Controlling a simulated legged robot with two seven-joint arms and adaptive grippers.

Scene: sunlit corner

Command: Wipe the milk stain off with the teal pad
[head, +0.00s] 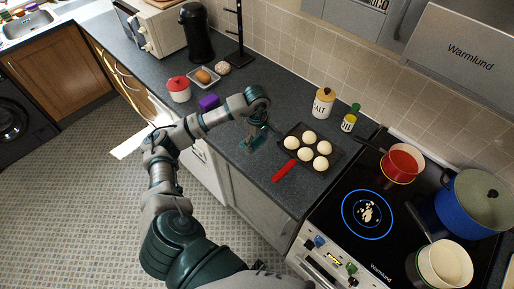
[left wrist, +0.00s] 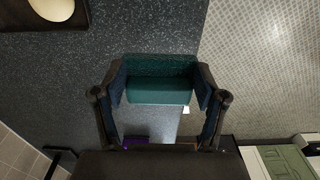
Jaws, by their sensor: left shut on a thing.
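The milk stain (head: 368,212) is a patch of cream-white blotches inside a blue ring on the black hob. My left gripper (head: 258,137) is over the dark counter, left of the baking tray and well away from the stain. It is shut on the teal pad (left wrist: 158,80), which sits between both fingers in the left wrist view. The pad is small and partly hidden in the head view. I cannot tell whether it touches the counter. My right gripper is not in view.
A red pot (head: 402,164), blue pot (head: 470,203) and cream pan (head: 444,264) stand on the hob. A purple block (head: 209,102) is left of the gripper.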

